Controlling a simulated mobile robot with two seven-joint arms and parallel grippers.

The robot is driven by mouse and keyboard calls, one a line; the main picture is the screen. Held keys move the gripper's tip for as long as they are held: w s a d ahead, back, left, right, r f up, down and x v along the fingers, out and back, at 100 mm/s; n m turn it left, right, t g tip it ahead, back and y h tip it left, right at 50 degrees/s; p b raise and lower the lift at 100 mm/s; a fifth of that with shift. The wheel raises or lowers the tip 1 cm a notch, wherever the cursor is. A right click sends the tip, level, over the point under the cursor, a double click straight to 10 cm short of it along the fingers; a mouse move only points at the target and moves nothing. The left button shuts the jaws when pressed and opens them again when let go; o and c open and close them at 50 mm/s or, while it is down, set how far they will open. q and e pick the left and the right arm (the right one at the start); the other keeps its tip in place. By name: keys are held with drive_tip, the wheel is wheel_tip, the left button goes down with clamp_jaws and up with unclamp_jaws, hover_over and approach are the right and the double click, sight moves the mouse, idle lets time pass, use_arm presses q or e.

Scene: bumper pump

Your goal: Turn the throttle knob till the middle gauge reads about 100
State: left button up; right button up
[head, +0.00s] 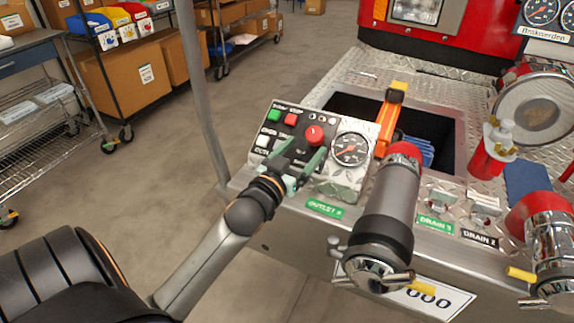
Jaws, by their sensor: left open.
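A red round knob (315,134) sits on the small tilted control panel (331,186), to the left of a round white-faced gauge (350,149). The gauge has a dark needle, but its numbers are too small to read. My left gripper (301,152) is open over the panel, its two green fingers spread just below the knob in the picture. I cannot tell whether the fingers touch the panel or the knob. No label on the knob is readable. More gauges (543,12) show at the top right, partly cut off. My right gripper is not in view.
A green button (274,116) and a red button (291,119) sit left of the knob. An orange handle (390,118) and a large hose outlet (384,215) stand right of the panel. A grey pole (201,95) rises behind my left arm.

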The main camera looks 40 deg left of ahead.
use_arm(q)
drive_tip(key=s+d, duration=0.1)
drive_tip(key=s, duration=0.7)
drive_tip(key=shift+d, duration=0.1)
idle(0.4)
